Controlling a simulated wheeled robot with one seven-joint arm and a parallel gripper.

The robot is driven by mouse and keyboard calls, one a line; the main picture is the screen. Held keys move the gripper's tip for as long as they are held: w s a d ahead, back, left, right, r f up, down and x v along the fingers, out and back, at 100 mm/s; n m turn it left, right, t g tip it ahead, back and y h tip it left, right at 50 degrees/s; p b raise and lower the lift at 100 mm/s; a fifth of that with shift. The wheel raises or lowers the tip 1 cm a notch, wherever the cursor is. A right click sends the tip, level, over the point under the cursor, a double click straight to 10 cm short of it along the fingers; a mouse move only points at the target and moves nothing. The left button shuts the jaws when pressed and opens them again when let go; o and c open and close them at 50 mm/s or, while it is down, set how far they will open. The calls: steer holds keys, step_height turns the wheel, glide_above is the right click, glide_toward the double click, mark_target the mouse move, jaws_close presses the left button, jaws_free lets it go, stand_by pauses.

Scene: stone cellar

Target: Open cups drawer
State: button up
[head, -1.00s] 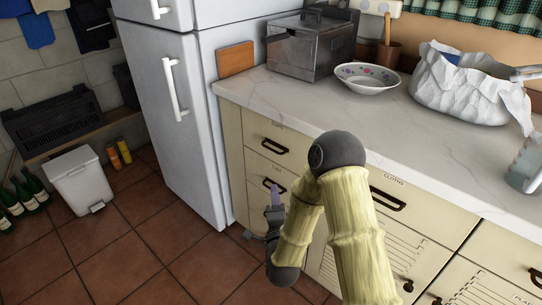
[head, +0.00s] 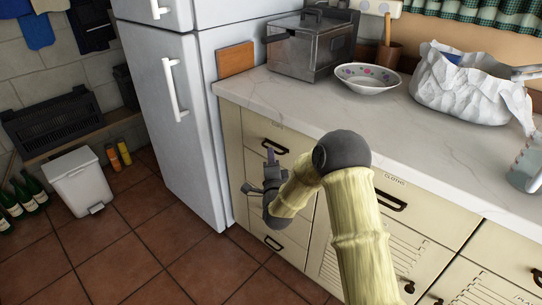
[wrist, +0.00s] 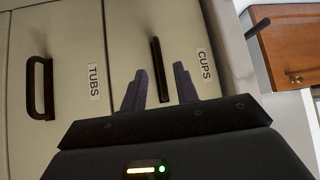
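The cups drawer (head: 252,131) is the top drawer of the cream cabinet next to the fridge and is closed. Its dark bar handle (head: 268,145) shows just above my gripper (head: 271,160). In the wrist view the drawer front (wrist: 186,30) carries a CUPS label, and the handle (wrist: 156,55) appears between the two fingers of my gripper (wrist: 160,68). The fingers are open, one on each side of the handle in the picture. I cannot tell how deep the handle sits between them, and no contact shows.
The tubs drawer, with its own handle (wrist: 40,88), is beside it in the wrist view. The counter (head: 300,107) overhangs above, with a bowl (head: 367,78) on it. The fridge (head: 178,110) stands to the left. The tiled floor (head: 150,245) in front is clear.

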steer(key=shift+w+a+r, duration=0.15)
steer(key=shift+w, duration=1.05)
jaws_close()
